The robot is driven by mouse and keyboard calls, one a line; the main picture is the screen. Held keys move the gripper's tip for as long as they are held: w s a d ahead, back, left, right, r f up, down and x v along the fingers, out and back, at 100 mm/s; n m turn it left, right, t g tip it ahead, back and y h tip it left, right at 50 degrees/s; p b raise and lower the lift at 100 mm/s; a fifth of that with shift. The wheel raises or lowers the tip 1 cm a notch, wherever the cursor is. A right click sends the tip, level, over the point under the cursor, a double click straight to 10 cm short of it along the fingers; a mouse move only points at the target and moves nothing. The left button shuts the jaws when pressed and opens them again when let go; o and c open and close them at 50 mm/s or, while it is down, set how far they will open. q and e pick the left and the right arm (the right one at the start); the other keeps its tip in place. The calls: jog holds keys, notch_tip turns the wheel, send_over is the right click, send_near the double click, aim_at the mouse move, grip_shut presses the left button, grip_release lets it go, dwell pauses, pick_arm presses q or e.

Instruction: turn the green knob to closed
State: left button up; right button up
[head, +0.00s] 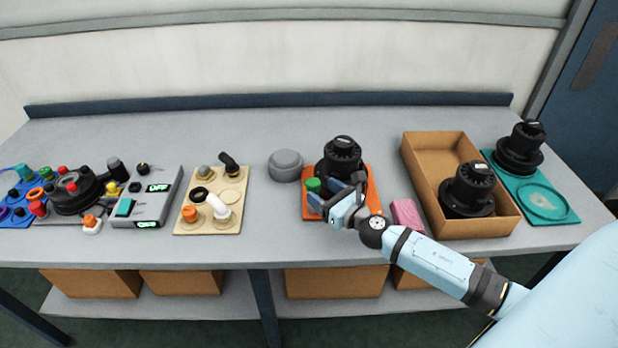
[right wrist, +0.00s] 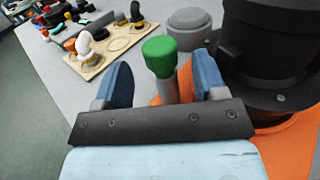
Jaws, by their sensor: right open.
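The green knob (head: 313,185) stands at the left side of the orange base (head: 370,203), beside a black scrubber unit (head: 340,155). In the right wrist view the green knob (right wrist: 160,55) sits on a grey stem, between and beyond my right gripper's fingers. My right gripper (head: 336,195) is open, its blue fingers (right wrist: 165,82) on either side of the stem with gaps showing. I cannot tell whether either finger touches it. The knob's turn position is not readable. My left gripper is not in view.
A pink block (head: 406,214) lies right of the orange base. A cardboard box (head: 427,165) holds another black unit (head: 469,188). A grey round lid (head: 286,166) is behind left, and a beige board (head: 184,229) with fittings is further left. Bare table lies between board and orange base.

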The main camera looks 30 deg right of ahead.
aim_at(309, 181)
jog(key=w, duration=0.4)
jog(key=shift+w+a, duration=0.15)
jog(key=shift+a, duration=0.2)
jog(key=shift+w+a+p, duration=0.1)
jog(key=shift+w+p, duration=0.2)
jog(key=shift+w, duration=0.35)
jog(key=c, duration=0.9)
